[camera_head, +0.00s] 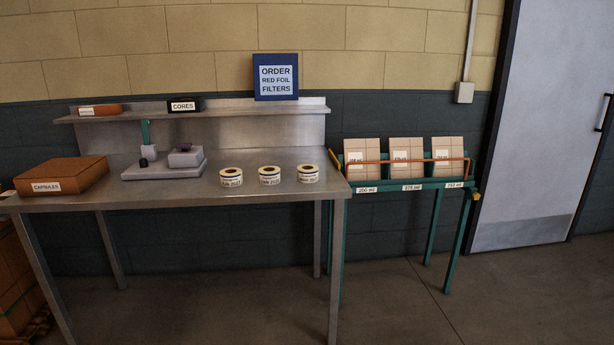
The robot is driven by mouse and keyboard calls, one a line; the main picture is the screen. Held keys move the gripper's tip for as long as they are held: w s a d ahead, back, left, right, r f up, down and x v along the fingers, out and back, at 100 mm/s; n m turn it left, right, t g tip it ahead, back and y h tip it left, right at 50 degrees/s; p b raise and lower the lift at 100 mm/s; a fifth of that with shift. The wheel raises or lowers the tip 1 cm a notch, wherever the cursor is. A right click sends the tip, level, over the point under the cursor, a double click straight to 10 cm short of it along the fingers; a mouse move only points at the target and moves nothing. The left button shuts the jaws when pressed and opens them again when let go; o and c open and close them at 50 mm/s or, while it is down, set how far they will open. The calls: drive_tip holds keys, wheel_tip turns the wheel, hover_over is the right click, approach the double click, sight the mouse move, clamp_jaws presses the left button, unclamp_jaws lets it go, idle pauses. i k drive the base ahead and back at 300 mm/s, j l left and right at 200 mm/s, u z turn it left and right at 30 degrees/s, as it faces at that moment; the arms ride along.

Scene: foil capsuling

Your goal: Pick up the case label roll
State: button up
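Three similar white label rolls with dark cores and printed sides stand in a row on the steel table (200,202). The left roll (231,181) reads something like "2021", the middle roll (269,180) something like "2020". The print on the right roll (308,178), near the table's right end, is too small to read. I cannot tell from the print which of them is the case label roll. My gripper is not in view.
A brown box marked CAPSULES (62,177) and a grey device (165,166) stand left of the rolls. A shelf (140,116) above holds a CORES box (184,105) and a blue order sign (275,78). A green rack (410,183) with cartons adjoins on the right. Floor in front is clear.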

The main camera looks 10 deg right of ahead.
sight(307, 174)
drive_tip(key=i+l, duration=1)
drive_tip(key=l, duration=0.2)
drive_tip(key=i+l+u, duration=0.1)
drive_tip(key=i+l, duration=0.85)
drive_tip(key=l, duration=0.25)
drive_tip(key=i+l, duration=0.45)
drive_tip(key=l, duration=0.15)
